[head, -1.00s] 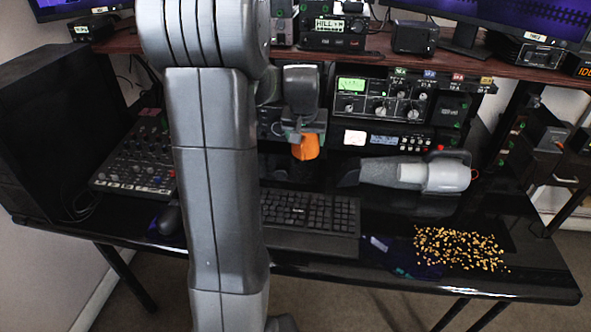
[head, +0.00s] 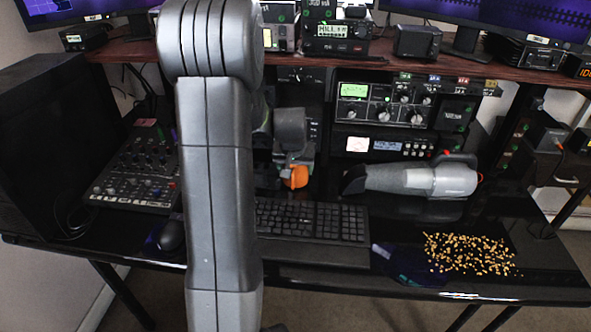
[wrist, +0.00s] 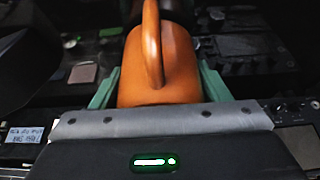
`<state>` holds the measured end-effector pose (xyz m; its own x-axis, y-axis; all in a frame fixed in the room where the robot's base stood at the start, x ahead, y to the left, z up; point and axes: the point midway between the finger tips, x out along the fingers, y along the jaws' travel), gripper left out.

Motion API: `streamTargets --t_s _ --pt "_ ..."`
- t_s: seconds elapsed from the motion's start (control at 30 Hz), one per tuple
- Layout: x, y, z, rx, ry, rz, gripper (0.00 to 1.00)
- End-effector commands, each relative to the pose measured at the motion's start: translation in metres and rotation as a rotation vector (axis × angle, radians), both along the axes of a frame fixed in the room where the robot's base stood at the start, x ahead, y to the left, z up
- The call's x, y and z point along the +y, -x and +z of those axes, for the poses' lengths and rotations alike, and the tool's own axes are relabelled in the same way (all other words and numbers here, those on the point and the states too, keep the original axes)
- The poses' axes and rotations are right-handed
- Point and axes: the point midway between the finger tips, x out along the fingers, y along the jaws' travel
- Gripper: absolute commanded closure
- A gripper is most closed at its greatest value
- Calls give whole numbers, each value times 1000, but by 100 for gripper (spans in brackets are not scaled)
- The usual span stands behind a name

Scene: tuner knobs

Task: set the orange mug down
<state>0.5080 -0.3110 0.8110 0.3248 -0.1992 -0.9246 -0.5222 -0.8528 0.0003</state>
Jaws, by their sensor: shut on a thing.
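The orange mug (head: 298,178) is at the middle of the desk, behind the keyboard, and is partly hidden by my gripper (head: 293,170) in the head view. In the wrist view the mug (wrist: 175,75) fills the space between my gripper's two green fingers (wrist: 160,88), which close on its sides. Its handle faces the wrist camera. My gripper is shut on the mug. The mug's underside is hidden, so I cannot tell whether it touches the black desk (head: 340,290).
A keyboard (head: 312,222) lies just in front of the mug. A grey handheld vacuum (head: 415,181) lies to the right. Radio gear (head: 395,105) stands behind. Yellow crumbs (head: 468,254) cover the right front, beside a dark cloth (head: 412,266). A mixer (head: 138,168) sits left.

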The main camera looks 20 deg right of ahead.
Motion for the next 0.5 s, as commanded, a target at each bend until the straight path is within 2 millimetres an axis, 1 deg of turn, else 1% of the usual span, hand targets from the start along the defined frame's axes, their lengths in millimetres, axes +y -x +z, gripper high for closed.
streamTargets --t_s 0.03,0.27,0.37,0.4,0.5 --pt "0 0 -4 -2 1 0 63" --pt "0 0 -4 -3 2 0 63" --pt "0 0 -8 -3 2 0 63" --pt "0 0 -7 -2 1 0 27" --pt "0 0 -7 -2 1 -1 9"
